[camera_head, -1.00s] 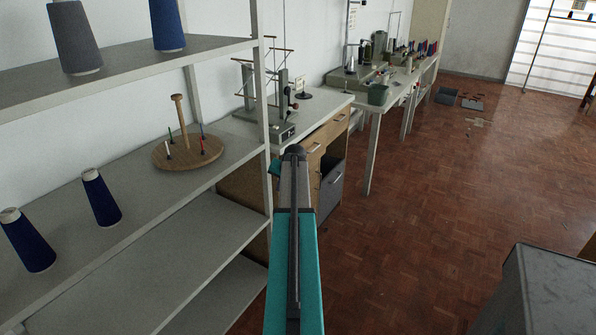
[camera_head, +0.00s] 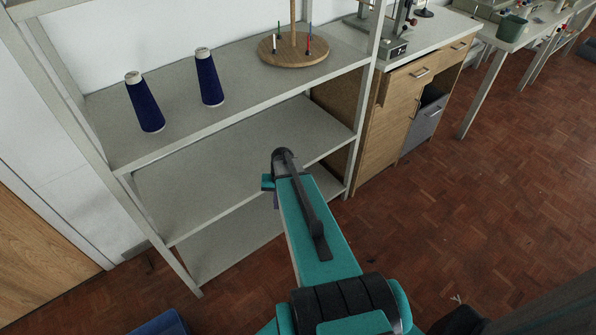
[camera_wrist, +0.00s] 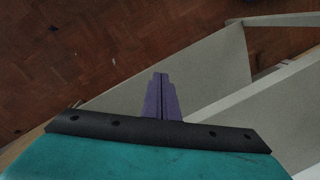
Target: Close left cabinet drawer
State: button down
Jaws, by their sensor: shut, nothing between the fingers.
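The wooden cabinet (camera_head: 378,135) stands under the worktop at the upper right of the head view. Its upper left drawer front (camera_head: 408,80) has a bar handle and seems to stand out a little; how far I cannot tell. A second wooden drawer front (camera_head: 458,48) is to its right. A grey drawer (camera_head: 424,122) sits lower, with a dark gap above it. My gripper (camera_wrist: 160,80) shows purple fingers pressed together and empty in the wrist view. It is over by the open shelving, left of and apart from the cabinet, which the wrist view does not clearly show.
Open metal shelving (camera_head: 240,150) stands between my arm and the wall, its post beside the cabinet. Blue thread cones (camera_head: 144,104) and a round wooden stand (camera_head: 293,50) are on it. A blue object (camera_head: 160,324) lies at the bottom edge.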

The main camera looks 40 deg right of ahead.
jog(key=s+a+f+n+g, duration=0.25)
jog(key=s+a, duration=0.25)
jog(key=a, duration=0.3)
jog(key=s+a+f+n+g, duration=0.1)
jog(key=s+a+f, duration=0.35)
jog(key=a, duration=0.35)
jog(key=s+a+f+n+g, duration=0.1)
jog(key=s+a+n, duration=0.1)
jog(key=s+a, duration=0.2)
jog(key=s+a+f+n+g+h, duration=0.1)
jog(key=s+a, duration=0.4)
jog(key=s, duration=0.6)
jog(key=shift+s+a+f+n+g, duration=0.25)
jog(key=shift+s+f+n+g, duration=0.1)
jog(key=shift+n, duration=0.4)
jog(key=shift+a, duration=0.1)
